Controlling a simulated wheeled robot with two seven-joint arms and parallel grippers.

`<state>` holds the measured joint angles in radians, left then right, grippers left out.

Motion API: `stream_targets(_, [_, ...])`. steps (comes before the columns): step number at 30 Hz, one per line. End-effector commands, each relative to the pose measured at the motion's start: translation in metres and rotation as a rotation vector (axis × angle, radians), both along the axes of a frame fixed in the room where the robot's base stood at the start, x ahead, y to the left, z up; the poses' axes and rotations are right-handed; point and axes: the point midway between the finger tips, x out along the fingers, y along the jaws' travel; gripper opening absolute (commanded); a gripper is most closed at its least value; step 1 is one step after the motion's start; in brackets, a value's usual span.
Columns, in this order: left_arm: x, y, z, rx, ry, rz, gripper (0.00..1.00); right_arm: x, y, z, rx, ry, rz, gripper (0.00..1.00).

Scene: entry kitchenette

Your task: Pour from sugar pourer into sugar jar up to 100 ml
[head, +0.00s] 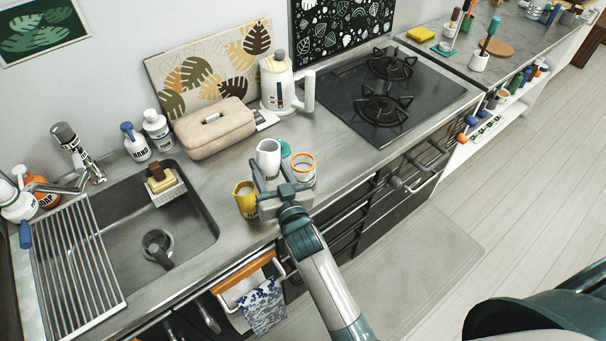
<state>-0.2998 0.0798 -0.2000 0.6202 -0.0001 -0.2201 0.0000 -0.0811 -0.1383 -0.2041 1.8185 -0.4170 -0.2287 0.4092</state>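The white sugar pourer (268,156) is upright or nearly so over the counter, with its lower part hidden by my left gripper (271,178). The gripper's grey fingers are on either side of the pourer and appear shut on it. A white jar with an orange rim (302,171), which I take as the sugar jar, stands open just right of the pourer. Its label and fill level are too small to read. My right gripper is not in view.
A yellow mug (245,199) stands close left of the gripper, and a teal lid (285,149) is behind it. A white kettle (280,84) and beige bread box (214,128) stand at the back. The sink (126,213) is left, the gas hob (386,93) right.

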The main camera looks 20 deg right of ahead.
Motion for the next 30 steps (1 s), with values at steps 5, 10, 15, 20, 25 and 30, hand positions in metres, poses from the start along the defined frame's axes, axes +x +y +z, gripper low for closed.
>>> stream_targets(5, [0.0,0.0,0.02,0.0,0.0,0.0,0.31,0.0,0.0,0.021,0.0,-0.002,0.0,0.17])
stream_targets(10, [0.0,0.0,0.037,0.0,0.0,0.0,0.31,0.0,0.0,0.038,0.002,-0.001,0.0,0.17])
stream_targets(15, [0.0,0.0,0.052,0.0,0.0,0.0,0.31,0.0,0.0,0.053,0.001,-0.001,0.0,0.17])
stream_targets(20, [0.0,0.0,0.057,0.0,0.0,0.0,0.31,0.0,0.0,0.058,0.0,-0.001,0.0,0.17])
stream_targets(25, [0.0,0.0,0.056,0.0,0.0,0.0,0.31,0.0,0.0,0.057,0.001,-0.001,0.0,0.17])
stream_targets(30, [0.0,0.0,0.056,0.0,0.0,0.0,0.31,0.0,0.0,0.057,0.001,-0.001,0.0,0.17])
